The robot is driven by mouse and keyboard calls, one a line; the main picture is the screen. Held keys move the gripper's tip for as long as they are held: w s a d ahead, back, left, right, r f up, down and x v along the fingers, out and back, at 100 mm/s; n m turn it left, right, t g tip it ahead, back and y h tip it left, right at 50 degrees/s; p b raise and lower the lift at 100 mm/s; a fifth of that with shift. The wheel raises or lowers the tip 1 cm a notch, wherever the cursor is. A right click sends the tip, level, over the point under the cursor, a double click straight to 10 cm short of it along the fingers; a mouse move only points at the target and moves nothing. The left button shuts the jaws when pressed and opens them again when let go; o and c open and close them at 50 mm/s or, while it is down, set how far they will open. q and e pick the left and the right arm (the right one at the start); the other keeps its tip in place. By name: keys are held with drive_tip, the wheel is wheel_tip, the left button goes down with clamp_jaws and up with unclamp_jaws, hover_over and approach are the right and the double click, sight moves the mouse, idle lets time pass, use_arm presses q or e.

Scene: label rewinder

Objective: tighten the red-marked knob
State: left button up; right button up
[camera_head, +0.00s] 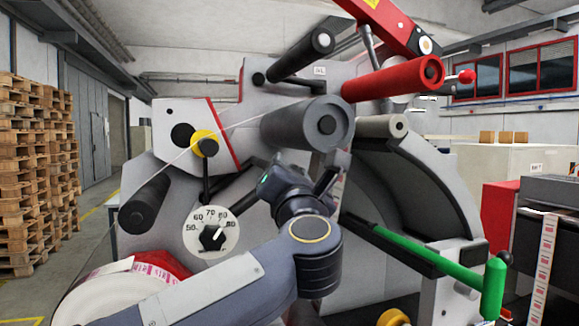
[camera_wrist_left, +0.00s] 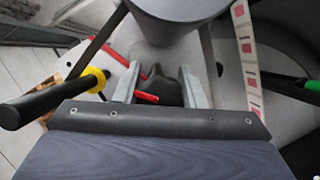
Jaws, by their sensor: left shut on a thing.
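The red-marked knob (camera_wrist_left: 168,91) is black with a red bar, and shows in the left wrist view below a large grey cylinder. My left gripper (camera_wrist_left: 160,86) has one finger on each side of it and is shut on it. In the head view my left wrist (camera_head: 288,190) is in front of the machine's grey panel, below the large grey roller. The fingers and the knob are hidden there behind my arm. My right gripper is in neither view.
A white numbered dial (camera_head: 211,233) with a black knob is left of my wrist. A green-handled lever (camera_head: 432,256) is on the right, near a label strip. A label roll (camera_head: 115,296) is at lower left.

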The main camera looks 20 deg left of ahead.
use_arm(q)
drive_tip(key=m+h+p, duration=0.1)
drive_tip(key=m+p, duration=0.3)
drive_tip(key=m+g+h+p, duration=0.1)
drive_tip(key=m+h+p, duration=0.1)
drive_tip(key=m+p, duration=0.2)
drive_tip(key=shift+w+d+m, duration=0.1)
drive_tip(key=shift+m, duration=0.4)
drive_tip(key=shift+f+m+g+h+p, duration=0.25)
drive_tip(key=shift+m+g+h+p, duration=0.15)
drive_tip(key=shift+m+p, duration=0.5)
drive_tip(key=o, duration=1)
drive_tip(key=b+v, duration=0.1)
drive_tip(key=v, duration=0.6)
drive_tip(key=shift+s+b, duration=0.35)
drive_tip(key=shift+s, duration=0.05)
